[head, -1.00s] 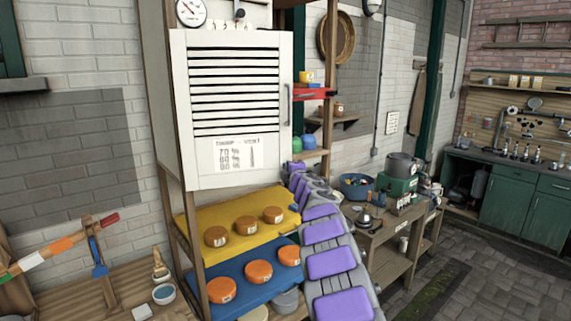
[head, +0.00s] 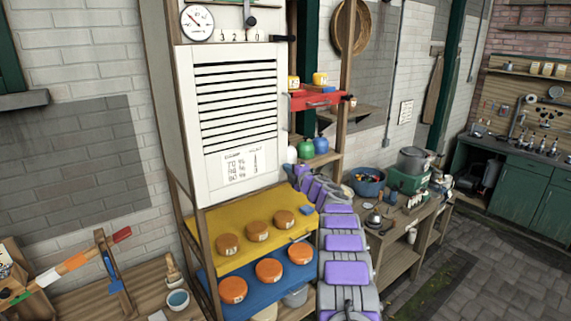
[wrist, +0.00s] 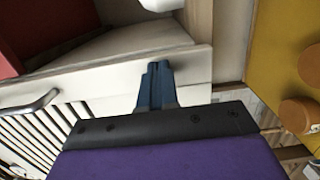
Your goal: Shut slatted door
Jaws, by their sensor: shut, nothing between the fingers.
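The slatted door (head: 236,120) is a white panel with dark slots and a printed sheet low on it. It fronts the tall cabinet, and I cannot tell whether a small gap remains at its right edge. The wrist view shows its pale frame (wrist: 195,95), slots at lower left and a grey bar handle (wrist: 30,105) on its face. My gripper (wrist: 157,72) has its blue-grey fingers together, over the door's frame near its free edge. I cannot tell if they touch it. In the head view the fingers are not clear beside the door's lower right corner.
Yellow (head: 245,228) and blue (head: 255,275) shelves with orange round items lie below the door. A red drawer (head: 316,100) and green and blue jars stand right of it. A workbench (head: 400,235) is farther right. The paved floor at lower right is clear.

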